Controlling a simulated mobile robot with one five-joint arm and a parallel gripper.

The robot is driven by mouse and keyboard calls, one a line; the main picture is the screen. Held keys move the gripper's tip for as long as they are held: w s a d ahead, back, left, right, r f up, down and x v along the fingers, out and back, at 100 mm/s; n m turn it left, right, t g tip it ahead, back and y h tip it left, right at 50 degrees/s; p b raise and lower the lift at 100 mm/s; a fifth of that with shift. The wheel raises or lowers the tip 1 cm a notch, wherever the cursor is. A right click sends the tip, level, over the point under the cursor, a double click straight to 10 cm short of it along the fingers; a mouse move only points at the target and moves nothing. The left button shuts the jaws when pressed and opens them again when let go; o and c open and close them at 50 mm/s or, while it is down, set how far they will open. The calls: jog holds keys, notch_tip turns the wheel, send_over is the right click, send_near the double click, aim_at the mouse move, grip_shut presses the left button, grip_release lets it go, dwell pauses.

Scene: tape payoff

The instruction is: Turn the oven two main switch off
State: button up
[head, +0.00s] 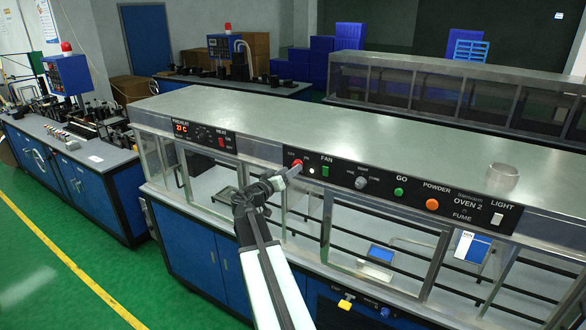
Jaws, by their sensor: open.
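Oven 2 (430,170) is a long metal-topped bench with glass sides and a black front control panel. A small red control (297,162) sits at the panel's left-middle, beside a lit white lamp (311,171); its label is too small to read surely. My gripper (292,173) is open, with its tips at or just in front of this red control, partly covering it. I cannot tell whether they touch. A yellow handle (345,302) shows on a dark lower panel (365,312) beneath the oven. I cannot tell which of these is the main switch.
The panel also carries a green FAN switch (325,170), a mode knob (361,183), a green GO button (398,192), an orange POWDER button (432,204) and a white LIGHT switch (497,218). A clear ring (502,177) stands on top. Green floor (60,270) is free at left.

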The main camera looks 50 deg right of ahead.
jog(key=shift+w+d, duration=0.15)
jog(key=shift+d, duration=0.6)
jog(key=shift+w+d, duration=0.1)
jog(key=shift+d, duration=0.6)
grip_shut()
jog(key=shift+a, duration=0.1)
jog(key=shift+n, duration=0.3)
jog(key=n+t+b, duration=0.1)
jog(key=n, duration=1.7)
